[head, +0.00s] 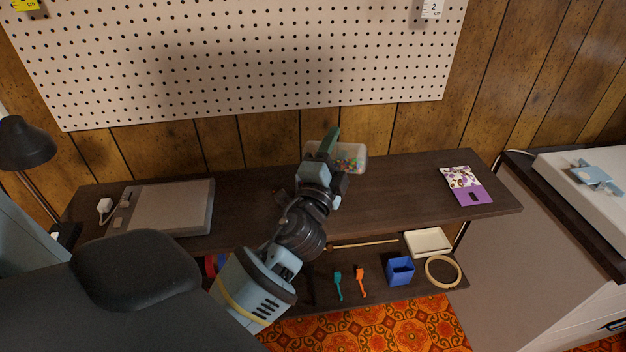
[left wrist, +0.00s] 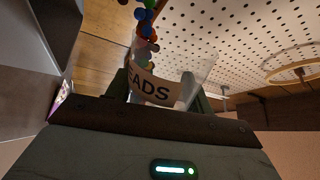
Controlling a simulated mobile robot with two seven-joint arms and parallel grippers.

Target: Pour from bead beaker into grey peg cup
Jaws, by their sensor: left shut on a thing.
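The bead beaker (head: 357,152) is a clear vessel with many coloured beads, above the back of the dark tabletop and tilted well over. My left gripper (head: 328,158) is shut on it. In the left wrist view, the beaker (left wrist: 195,85) shows part of a label reading "ADS", and coloured beads (left wrist: 146,25) form a line from it to the top edge. I cannot tell where those beads land. I cannot make out the grey peg cup in either view; my gripper and arm may hide it. My right gripper is not in view.
The dark tabletop (head: 400,185) carries a flat grey case (head: 170,207) at left and a purple patterned packet (head: 468,186) at right. A pegboard (head: 250,60) is behind. A lower shelf holds a blue box (head: 400,270), a white tray (head: 428,241) and a wooden hoop (head: 442,271).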

